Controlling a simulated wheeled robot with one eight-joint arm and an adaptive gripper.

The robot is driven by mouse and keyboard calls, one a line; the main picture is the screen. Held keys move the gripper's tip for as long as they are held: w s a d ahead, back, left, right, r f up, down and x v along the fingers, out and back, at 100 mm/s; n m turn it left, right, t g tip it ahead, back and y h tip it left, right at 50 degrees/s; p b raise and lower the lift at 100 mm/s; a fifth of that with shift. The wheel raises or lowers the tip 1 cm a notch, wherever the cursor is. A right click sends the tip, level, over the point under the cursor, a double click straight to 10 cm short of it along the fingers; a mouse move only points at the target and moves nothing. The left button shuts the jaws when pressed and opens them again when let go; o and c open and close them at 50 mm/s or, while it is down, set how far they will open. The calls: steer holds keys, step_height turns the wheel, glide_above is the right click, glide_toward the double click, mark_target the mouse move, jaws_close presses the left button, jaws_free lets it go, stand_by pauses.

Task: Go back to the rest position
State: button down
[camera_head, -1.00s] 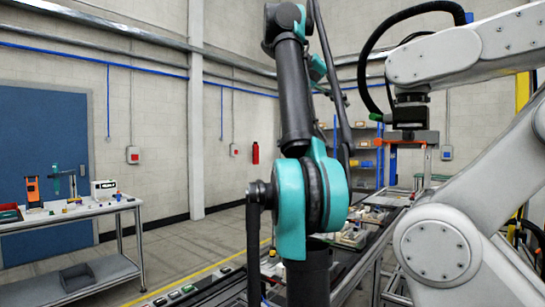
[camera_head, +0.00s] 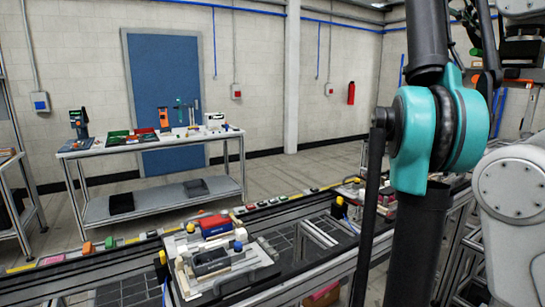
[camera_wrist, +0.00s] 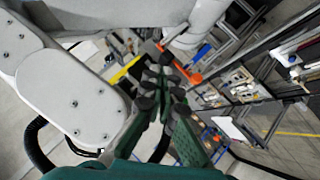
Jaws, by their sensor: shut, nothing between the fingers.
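My gripper (camera_wrist: 164,72) shows in the wrist view, with dark green fingers and black joints and pads. Its fingertips are together and nothing is between them. It hangs in free air, apart from the fixtures behind it. In the head view the gripper cannot be made out.
A pallet fixture (camera_head: 178,283) with parts stands on the conveyor at the lower middle. A workbench (camera_head: 90,152) with tools stands before the blue door (camera_head: 143,67). A teal and black jointed arm (camera_head: 466,125) and a white arm (camera_head: 512,190) fill the right. Open floor lies behind the conveyor.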

steer(key=w+a+f+n+t+y, duration=0.1)
steer(key=w+a+f, duration=0.1)
steer(key=w+f, duration=0.45)
steer(key=w+a+f+n+t+y, duration=0.1)
steer(key=w+a+f+y, duration=0.15)
steer(key=f, duration=0.75)
steer(key=w+a+f+n+y, duration=0.1)
steer(key=a+f, duration=0.4)
steer(key=f, duration=0.6)
steer(key=w+a+f+n+y, duration=0.15)
steer(key=a+f, duration=0.25)
steer(key=f, duration=0.8)
steer(key=s+a+f+n+y, duration=0.1)
steer(key=s+a+f, duration=0.4)
steer(key=f, duration=0.6)
steer(key=s+a+f+n+t+y, duration=0.1)
steer(key=s+a+f+n+y, duration=0.1)
steer(key=s+a+f, duration=0.4)
steer(key=s+a+f+n+t+y, duration=0.1)
steer(key=s+a+f, duration=0.4)
steer(key=s+f, duration=0.5)
step_height(320, 180, down, 8)
steer(key=shift+a+f+y, duration=0.15)
steer(key=shift+a+y, duration=0.05)
steer(key=shift+y, duration=0.3)
